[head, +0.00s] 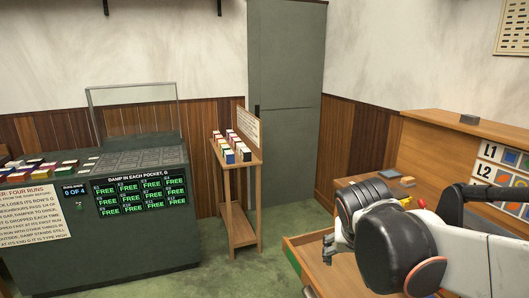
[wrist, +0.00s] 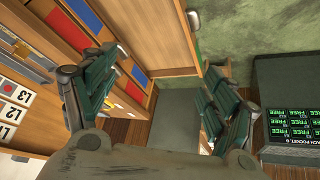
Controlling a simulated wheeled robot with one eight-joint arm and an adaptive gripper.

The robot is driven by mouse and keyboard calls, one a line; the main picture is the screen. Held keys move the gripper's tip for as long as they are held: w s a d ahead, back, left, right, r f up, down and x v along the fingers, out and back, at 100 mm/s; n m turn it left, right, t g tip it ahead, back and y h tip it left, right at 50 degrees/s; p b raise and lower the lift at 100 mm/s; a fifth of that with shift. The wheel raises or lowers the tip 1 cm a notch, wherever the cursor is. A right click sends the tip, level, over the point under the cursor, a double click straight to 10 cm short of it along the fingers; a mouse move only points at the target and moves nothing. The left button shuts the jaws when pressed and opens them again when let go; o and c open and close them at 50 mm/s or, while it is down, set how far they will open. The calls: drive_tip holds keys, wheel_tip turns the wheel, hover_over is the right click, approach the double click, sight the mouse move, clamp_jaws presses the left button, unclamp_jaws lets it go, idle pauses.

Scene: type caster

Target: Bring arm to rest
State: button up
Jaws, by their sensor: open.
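My arm (head: 393,245) is folded at the right of the head view, with its dark and white links over the wooden desk. My gripper (head: 328,248) points left there, near an open drawer, and is partly hidden by the arm. In the wrist view my gripper (wrist: 165,80) is open, with its two green-padded fingers wide apart. Nothing is between the fingers.
The wooden desk (head: 433,138) stands at the right with its drawer (head: 297,262) pulled out. A narrow shelf stand (head: 241,194) holds coloured boxes. A dark green console (head: 150,235) with a display is at the left. Green floor (head: 288,218) lies clear between them.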

drive_tip(key=s+f+n+t+y, duration=0.1)
drive_tip(key=s+f+n+y, duration=0.1)
drive_tip(key=s, duration=1.2)
drive_tip(key=shift+s+a+n+t+y, duration=0.25)
drive_tip(key=shift+a+n+t+y, duration=0.05)
drive_tip(key=shift+a+n, duration=0.15)
